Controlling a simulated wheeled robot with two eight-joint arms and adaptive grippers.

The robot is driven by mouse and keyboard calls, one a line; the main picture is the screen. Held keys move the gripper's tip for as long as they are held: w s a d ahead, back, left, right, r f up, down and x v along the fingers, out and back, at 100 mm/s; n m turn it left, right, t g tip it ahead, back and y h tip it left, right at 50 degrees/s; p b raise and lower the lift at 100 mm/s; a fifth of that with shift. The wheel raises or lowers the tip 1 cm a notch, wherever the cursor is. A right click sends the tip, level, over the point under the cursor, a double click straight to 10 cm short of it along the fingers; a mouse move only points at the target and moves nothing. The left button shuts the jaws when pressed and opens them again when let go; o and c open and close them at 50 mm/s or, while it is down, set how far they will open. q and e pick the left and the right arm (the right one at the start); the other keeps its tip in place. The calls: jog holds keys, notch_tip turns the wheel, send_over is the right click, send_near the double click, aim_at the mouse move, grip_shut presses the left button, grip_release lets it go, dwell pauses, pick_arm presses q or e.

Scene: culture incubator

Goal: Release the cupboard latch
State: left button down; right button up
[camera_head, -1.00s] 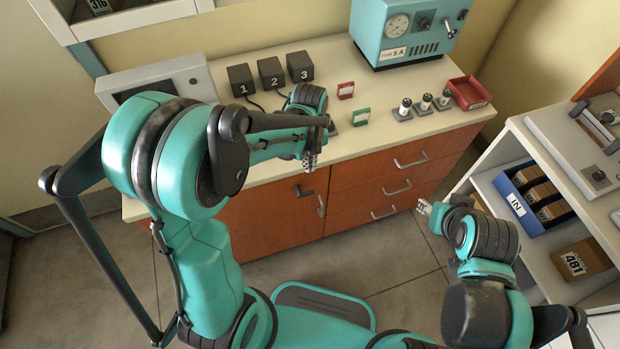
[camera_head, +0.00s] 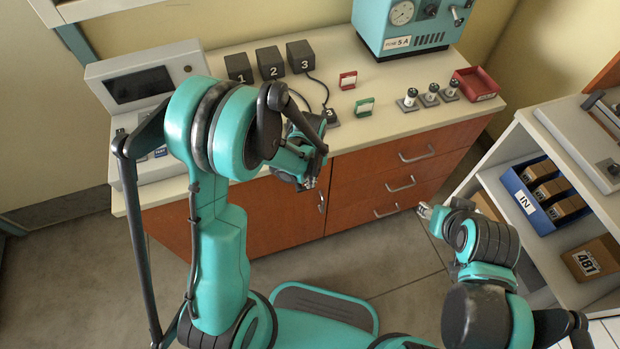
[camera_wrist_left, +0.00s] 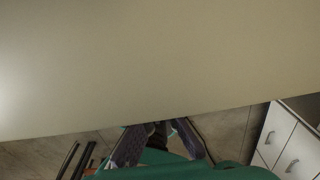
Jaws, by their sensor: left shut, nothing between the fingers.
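The orange cupboard door (camera_head: 262,222) is in the counter's front, left of the drawers, in the head view. Its upright metal handle (camera_head: 322,202) shows near its right edge. The dark latch is hidden behind my left gripper (camera_head: 306,184). That gripper hangs just below the counter's front edge, before the upper part of the door. It is shut and empty; I cannot tell whether it touches anything. Its fingers (camera_wrist_left: 157,142) also show in the left wrist view, under a large pale surface. My right gripper (camera_head: 426,211) is in front of the drawers, too small to read.
On the counter (camera_head: 385,125) stand several numbered black blocks (camera_head: 270,62), red and green frames, small vials and a red tray (camera_head: 474,83). A white shelf unit (camera_head: 535,225) is at the right. Open floor lies before the drawers.

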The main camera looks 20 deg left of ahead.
pick_arm(q)
jog(key=shift+w+d+f+b, duration=0.2)
jog(key=shift+d+f+b, duration=0.1)
jog(key=shift+f+b, duration=0.25)
jog(key=shift+w+d+f+b, duration=0.15)
jog(key=shift+d+f+b, duration=0.15)
jog(key=shift+b, duration=0.35)
jog(key=shift+r, duration=0.15)
jog(key=shift+r+p, duration=0.7)
jog(key=shift+r, duration=0.05)
